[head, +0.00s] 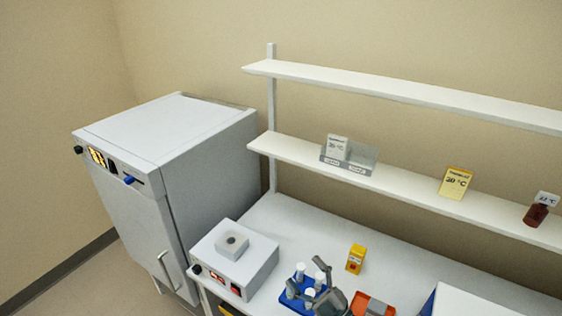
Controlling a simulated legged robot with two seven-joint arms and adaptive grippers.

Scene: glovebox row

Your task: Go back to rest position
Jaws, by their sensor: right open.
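My right gripper (306,274) is at the bottom middle of the head view, grey and open. Its fingers are spread over a blue rack (285,301) that holds white-capped tubes (300,268). The gripper hides part of the rack. I cannot tell whether the fingers touch any tube. No object shows held between the fingers. My left gripper is not in view.
A grey box device (233,262) stands left of the rack on the white bench (290,222). A large grey cabinet (170,130) is further left. Shelves (400,183) run above the bench.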

